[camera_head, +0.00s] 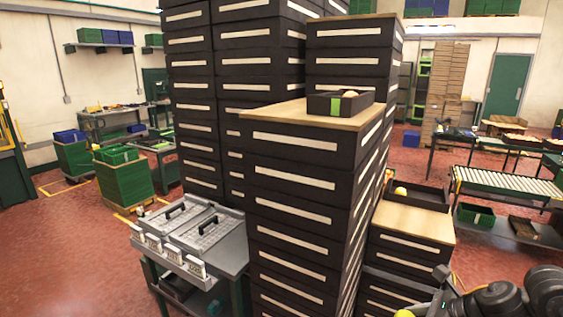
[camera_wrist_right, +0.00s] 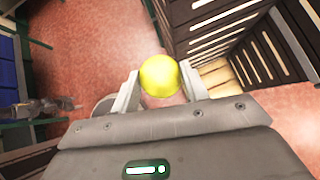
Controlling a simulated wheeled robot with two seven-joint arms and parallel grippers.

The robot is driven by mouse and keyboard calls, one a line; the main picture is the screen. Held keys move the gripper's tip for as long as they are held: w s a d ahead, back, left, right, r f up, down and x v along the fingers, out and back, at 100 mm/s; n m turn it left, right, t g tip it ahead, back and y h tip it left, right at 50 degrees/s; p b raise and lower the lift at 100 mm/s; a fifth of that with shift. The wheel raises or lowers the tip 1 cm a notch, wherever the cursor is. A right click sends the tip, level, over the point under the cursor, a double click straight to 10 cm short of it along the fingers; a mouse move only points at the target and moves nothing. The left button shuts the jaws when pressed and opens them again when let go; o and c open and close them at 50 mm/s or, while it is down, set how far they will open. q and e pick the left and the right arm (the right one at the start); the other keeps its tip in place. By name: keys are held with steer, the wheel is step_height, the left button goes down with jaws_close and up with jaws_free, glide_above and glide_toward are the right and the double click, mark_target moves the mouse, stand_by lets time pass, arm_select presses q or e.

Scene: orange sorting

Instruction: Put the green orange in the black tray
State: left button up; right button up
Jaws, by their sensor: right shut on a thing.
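In the right wrist view my right gripper (camera_wrist_right: 160,84) is shut on a round yellow-green orange (camera_wrist_right: 160,72), which sits between its two fingertips. In the head view my right arm is at the lower right, and a bit of the yellow-green orange (camera_head: 404,313) shows at the bottom edge. A small black tray (camera_head: 322,105) with a green label stands on the wooden top of the tall drawer stack, with a pale orange fruit (camera_head: 350,94) in it. Another black tray (camera_head: 430,196) on the lower stack at right holds a yellow fruit (camera_head: 401,191). My left gripper is out of view.
A grey bench (camera_head: 222,245) with cases is at left. A roller conveyor (camera_head: 510,184) is at right.

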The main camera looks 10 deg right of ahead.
steer(key=w+a+r+n+g+y, duration=0.1)
steer(key=a+n, duration=0.2)
steer(key=a, duration=1.2)
steer(key=shift+r+g+y+b, duration=0.25)
steer(key=shift+g+y+b, duration=0.05)
steer(key=shift+g+b, duration=0.15)
